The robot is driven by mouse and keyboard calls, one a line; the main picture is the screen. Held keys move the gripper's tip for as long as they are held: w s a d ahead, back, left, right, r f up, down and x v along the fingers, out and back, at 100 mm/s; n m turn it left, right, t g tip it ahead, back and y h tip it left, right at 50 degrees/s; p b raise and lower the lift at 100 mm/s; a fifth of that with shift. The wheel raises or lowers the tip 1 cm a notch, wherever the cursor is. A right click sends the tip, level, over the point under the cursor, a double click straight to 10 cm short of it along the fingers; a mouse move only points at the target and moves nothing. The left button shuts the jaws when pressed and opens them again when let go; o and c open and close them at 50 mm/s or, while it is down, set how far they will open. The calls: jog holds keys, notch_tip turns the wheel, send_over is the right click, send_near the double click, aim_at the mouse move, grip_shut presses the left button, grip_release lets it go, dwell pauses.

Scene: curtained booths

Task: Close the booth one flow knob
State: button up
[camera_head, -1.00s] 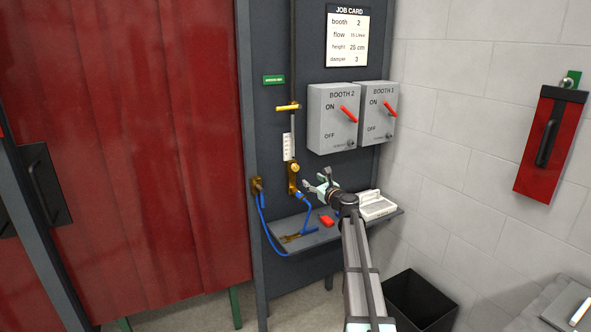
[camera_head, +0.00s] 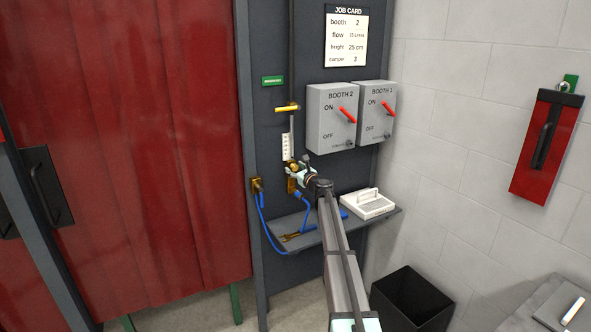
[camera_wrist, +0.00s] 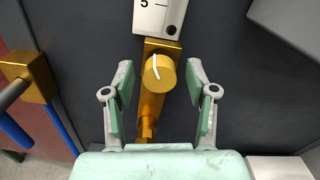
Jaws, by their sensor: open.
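A round brass flow knob (camera_wrist: 158,73) with a white pointer line, close to upright, sits on a brass valve body under a white flow scale (camera_wrist: 159,17). The knob also shows in the head view (camera_head: 293,168), partly covered by my gripper (camera_head: 299,169). In the wrist view my gripper (camera_wrist: 159,66) is open, with one green-padded finger on each side of the knob and a visible gap on both sides. I cannot tell the depth between fingertips and knob. No booth number is readable beside the knob.
Switch boxes for booth 2 (camera_head: 333,118) and booth 1 (camera_head: 376,115) hang up and right of my gripper. A shelf (camera_head: 384,216) below carries a white case (camera_head: 367,204). A blue hose (camera_head: 267,228) loops at left, near a red curtain (camera_head: 120,150).

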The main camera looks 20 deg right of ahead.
grip_shut()
